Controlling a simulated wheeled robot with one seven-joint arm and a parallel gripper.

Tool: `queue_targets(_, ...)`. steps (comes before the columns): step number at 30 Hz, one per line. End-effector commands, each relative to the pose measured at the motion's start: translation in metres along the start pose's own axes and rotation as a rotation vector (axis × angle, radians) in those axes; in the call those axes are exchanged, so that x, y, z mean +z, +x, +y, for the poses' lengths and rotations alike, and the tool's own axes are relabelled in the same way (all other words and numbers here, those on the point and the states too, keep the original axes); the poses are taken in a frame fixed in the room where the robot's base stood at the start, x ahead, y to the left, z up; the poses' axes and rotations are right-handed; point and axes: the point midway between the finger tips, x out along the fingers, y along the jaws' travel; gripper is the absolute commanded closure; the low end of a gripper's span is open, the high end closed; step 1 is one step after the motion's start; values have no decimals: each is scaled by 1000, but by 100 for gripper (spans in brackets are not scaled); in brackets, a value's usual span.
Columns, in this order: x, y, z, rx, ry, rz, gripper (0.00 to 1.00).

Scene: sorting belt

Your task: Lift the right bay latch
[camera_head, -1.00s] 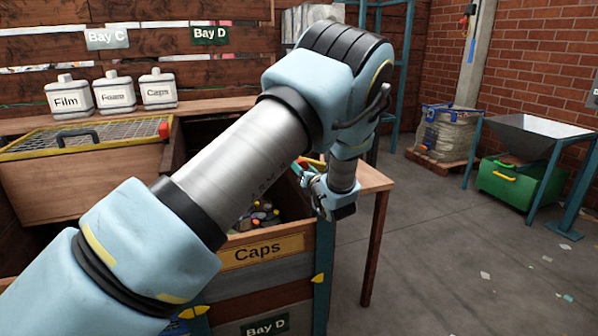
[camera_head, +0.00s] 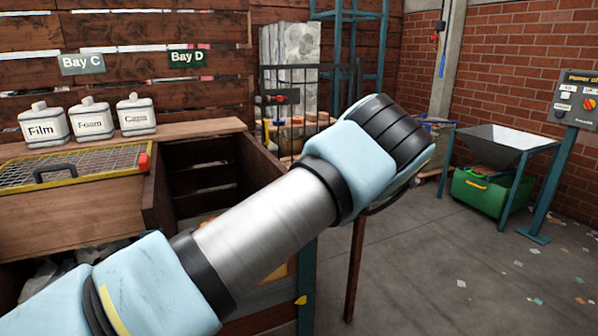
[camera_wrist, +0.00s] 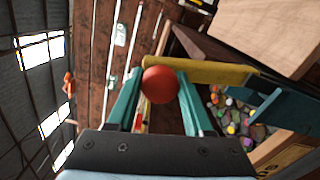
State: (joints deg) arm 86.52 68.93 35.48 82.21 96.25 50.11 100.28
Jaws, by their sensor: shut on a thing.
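In the wrist view my gripper (camera_wrist: 158,79) has its two teal fingers shut on a round red knob (camera_wrist: 160,86). A yellow bar (camera_wrist: 215,71) meets the knob and runs to the right; I take these to be the latch. In the head view my own arm hides the gripper, knob and bar. The right bay (camera_head: 268,178), below the Bay D sign (camera_head: 187,58), stands open at the top, partly behind my arm.
The left bay has a yellow-framed mesh lid (camera_head: 85,168) with a black handle. Three white canisters (camera_head: 90,118) stand on the shelf. Loose caps (camera_wrist: 232,115) show in the wrist view. A hopper (camera_head: 495,145) stands over a green bin (camera_head: 490,188).

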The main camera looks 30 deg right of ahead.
Motion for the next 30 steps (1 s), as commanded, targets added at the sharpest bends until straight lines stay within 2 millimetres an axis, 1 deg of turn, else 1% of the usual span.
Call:
queue_targets(1,9,-1,2,1,38,-4,100)
queue_targets(3,16,-1,1,1,98,-4,100)
queue_targets(12,36,0,-4,1,296,-2,100)
queue_targets(19,43,0,-8,1,377,-1,100)
queue_targets(30,45,0,-9,0,404,0,100)
